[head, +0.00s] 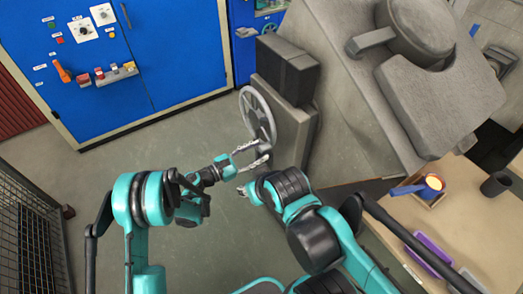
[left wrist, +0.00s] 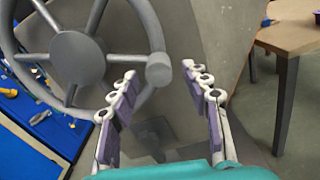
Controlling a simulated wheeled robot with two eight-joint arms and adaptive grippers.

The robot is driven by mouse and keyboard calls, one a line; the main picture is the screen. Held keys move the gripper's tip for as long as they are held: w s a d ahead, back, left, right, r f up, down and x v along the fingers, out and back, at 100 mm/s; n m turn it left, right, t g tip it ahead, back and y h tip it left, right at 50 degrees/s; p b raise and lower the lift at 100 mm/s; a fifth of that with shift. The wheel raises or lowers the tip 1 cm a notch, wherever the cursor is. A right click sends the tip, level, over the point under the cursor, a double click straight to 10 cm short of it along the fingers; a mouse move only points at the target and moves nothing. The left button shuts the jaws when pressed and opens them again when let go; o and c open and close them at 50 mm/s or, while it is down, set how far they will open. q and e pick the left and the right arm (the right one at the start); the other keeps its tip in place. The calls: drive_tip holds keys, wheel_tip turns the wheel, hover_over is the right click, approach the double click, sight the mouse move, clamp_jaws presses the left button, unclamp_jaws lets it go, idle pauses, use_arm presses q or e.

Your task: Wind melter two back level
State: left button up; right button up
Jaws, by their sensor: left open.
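A large grey melter (head: 345,110) fills the upper right of the head view. Its body looks tilted there; no number on it is readable. A grey spoked handwheel (head: 257,117) sits on a gearbox at its left side. In the left wrist view the handwheel (left wrist: 80,55) carries a round crank knob (left wrist: 158,70) on its rim. My left gripper (head: 262,152) is open at the wheel's lower edge. In the left wrist view the knob lies between its spread fingertips (left wrist: 160,70); contact is not clear. My right gripper (head: 243,190) shows small below the left one, its jaws unclear.
Blue cabinets (head: 105,55) with switches and an orange handle stand at the back left. A mesh cage (head: 35,235) is at the lower left. A wooden table (head: 450,225) at the right bears a glowing cup, a dark cup and a purple tray. The grey floor (head: 95,180) between is open.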

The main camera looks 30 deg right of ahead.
use_arm(q)
drive_tip(key=shift+w+d, duration=0.1)
drive_tip(key=shift+d, duration=1.25)
clamp_jaws()
drive_tip(key=shift+r, duration=0.1)
